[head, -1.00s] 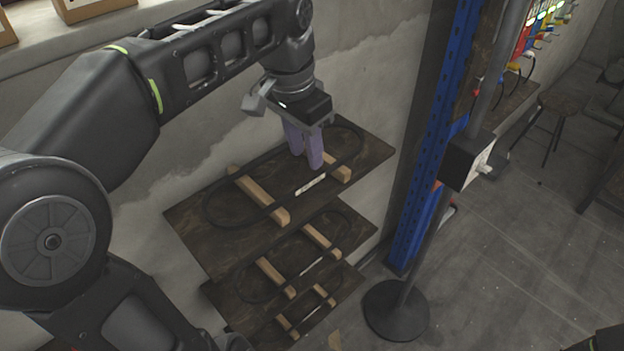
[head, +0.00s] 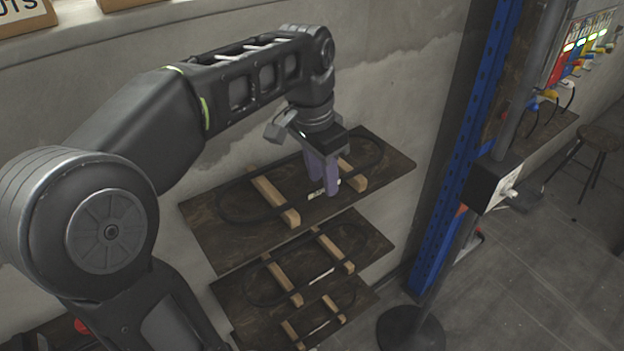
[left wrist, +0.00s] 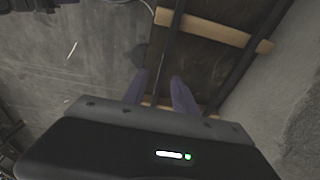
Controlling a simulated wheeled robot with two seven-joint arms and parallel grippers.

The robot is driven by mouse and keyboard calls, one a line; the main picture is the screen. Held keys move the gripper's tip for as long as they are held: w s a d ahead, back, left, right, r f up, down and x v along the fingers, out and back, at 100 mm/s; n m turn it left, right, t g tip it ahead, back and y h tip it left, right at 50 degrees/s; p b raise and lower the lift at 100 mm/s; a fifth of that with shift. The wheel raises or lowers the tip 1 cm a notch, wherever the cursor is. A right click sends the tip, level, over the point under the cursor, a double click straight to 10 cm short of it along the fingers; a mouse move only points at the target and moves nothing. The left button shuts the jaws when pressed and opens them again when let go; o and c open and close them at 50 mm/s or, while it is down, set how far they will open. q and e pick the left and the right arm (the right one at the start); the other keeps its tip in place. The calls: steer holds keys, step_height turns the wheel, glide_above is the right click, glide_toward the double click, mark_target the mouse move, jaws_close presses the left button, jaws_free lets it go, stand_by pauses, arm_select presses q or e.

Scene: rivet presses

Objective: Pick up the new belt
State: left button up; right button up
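Three dark belts lie as long loops across pairs of wooden blocks on stacked brown shelves in the head view. The top belt (head: 221,206) rests on the top shelf (head: 205,233); the others are the middle belt (head: 253,292) and a lower, smaller one. Nothing visible marks which is new. My left gripper (head: 329,190) points down at the top belt's front side, between its blocks. Its purple fingers are apart in the left wrist view (left wrist: 158,92); a dark belt strand (left wrist: 168,50) runs toward the gap. Whether it lies between the fingertips is unclear. My right gripper is out of view.
Wooden blocks (head: 275,197) hold the top belt up. A blue upright post (head: 470,140) and a stand with a round base (head: 410,328) are right of the shelves. The wall is close behind.

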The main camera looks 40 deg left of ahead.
arm_select(q)
steer(key=shift+w+a+f, duration=0.1)
steer(key=shift+w+f, duration=0.05)
steer(key=shift+f, duration=0.35)
steer(key=shift+s+r, duration=0.15)
steer(key=shift+s, duration=0.05)
steer(key=shift+c, duration=0.5)
jaws_close()
steer(key=shift+w, duration=0.1)
